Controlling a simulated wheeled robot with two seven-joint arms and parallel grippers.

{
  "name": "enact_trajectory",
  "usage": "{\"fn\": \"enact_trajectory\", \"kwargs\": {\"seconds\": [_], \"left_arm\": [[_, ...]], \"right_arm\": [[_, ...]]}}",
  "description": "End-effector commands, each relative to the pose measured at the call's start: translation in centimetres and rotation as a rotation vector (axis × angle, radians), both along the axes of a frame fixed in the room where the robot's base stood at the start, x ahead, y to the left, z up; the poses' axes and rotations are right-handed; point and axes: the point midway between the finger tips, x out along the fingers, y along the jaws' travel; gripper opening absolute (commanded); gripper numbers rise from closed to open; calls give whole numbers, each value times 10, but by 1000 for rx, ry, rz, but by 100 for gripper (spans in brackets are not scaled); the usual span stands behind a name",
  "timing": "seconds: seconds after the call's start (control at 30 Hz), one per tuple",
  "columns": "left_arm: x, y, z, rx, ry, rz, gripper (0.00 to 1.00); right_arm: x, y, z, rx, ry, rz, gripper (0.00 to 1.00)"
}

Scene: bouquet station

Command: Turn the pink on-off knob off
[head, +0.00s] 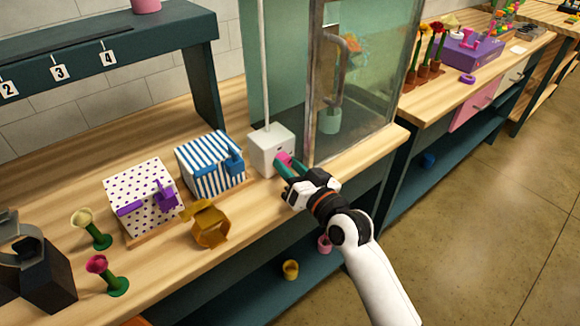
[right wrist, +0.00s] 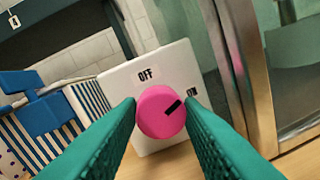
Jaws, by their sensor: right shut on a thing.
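The pink knob (right wrist: 158,113) sits on the front of a white box (right wrist: 150,72) marked OFF at the top and ON at the right. Its black pointer line points up and right, toward the ON mark. In the head view the knob (head: 283,158) is partly hidden by my right gripper (head: 287,167). The green fingers of my right gripper (right wrist: 160,118) are shut on the knob, one on each side. The white box (head: 268,148) stands on the wooden counter beside the glass cabinet. My left gripper is not in view.
The glass cabinet (head: 345,90) with a metal handle stands close right of the knob. Two flowers in green stands are near the front edge.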

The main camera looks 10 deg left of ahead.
Motion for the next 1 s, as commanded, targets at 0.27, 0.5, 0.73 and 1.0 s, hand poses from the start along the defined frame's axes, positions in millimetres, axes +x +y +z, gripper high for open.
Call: {"fn": "enact_trajectory", "kwargs": {"seconds": [0.27, 0.5, 0.73, 1.0], "left_arm": [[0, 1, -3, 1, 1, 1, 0], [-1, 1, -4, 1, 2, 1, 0], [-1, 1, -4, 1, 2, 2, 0], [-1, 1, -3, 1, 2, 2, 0]], "right_arm": [[0, -1, -1, -84, -105, 0, 10], [0, -1, -1, -198, -249, 0, 10], [0, 0, -1, -290, -370, 1, 10], [0, 0, -2, -357, -454, 0, 10]]}}
